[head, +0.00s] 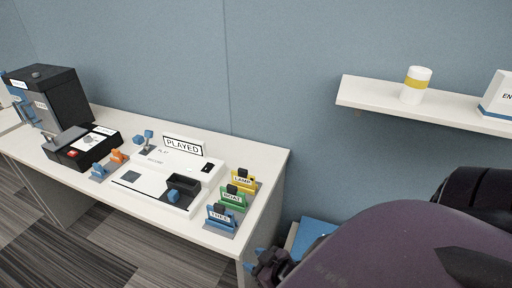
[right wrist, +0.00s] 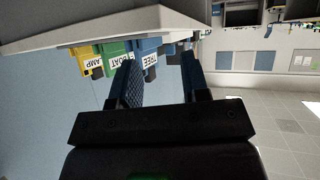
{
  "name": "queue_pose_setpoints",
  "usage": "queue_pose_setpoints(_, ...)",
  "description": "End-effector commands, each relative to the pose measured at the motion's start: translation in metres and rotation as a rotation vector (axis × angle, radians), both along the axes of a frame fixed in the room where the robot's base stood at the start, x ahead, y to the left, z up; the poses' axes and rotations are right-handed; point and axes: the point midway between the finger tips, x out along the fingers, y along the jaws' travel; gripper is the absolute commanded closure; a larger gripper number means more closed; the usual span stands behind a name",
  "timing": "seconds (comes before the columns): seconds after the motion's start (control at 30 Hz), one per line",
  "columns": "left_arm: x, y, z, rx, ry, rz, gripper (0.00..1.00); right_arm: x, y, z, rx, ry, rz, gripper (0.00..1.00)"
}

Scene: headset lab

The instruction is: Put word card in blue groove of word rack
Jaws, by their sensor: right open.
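The word rack stands at the right end of the desk as a row of yellow (head: 250,187), green (head: 240,205) and blue (head: 233,226) holders. The word card LAMP (head: 242,181) is at the yellow one, BOAT (head: 232,197) at the green one and TREE (head: 219,216) at the blue one. Each has a dark tab on top. How deep the TREE card sits is too small to tell. My right gripper (head: 262,262) is off the desk's right end, apart from the rack. The right wrist view shows its fingers (right wrist: 158,68) open and empty, with the cards beyond them, upside down.
A white device (head: 150,190) with a PLAYED sign (head: 184,147) fills the middle of the desk (head: 270,160). A black box (head: 82,147) and a dark machine (head: 60,95) stand at left. A wall shelf (head: 375,95) holds a yellow-banded jar (head: 415,85) and a white box (head: 497,95).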

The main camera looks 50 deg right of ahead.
Motion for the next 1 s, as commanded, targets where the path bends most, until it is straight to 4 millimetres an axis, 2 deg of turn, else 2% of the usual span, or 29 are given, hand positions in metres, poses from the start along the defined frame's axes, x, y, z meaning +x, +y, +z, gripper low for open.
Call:
queue_pose_setpoints(0.1,-0.001,0.000,0.000,0.000,0.002,0.000,0.47,-0.012,0.013,-0.011,-0.011,0.013,-0.046,0.58)
queue_pose_setpoints(0.23,-0.004,0.001,-0.002,0.000,0.007,0.002,0.47,-0.018,0.019,-0.016,-0.024,0.020,-0.066,0.58)
queue_pose_setpoints(1.0,-0.001,0.000,0.000,0.001,0.001,0.001,0.47,-0.019,0.020,-0.017,-0.028,0.021,-0.070,0.58)
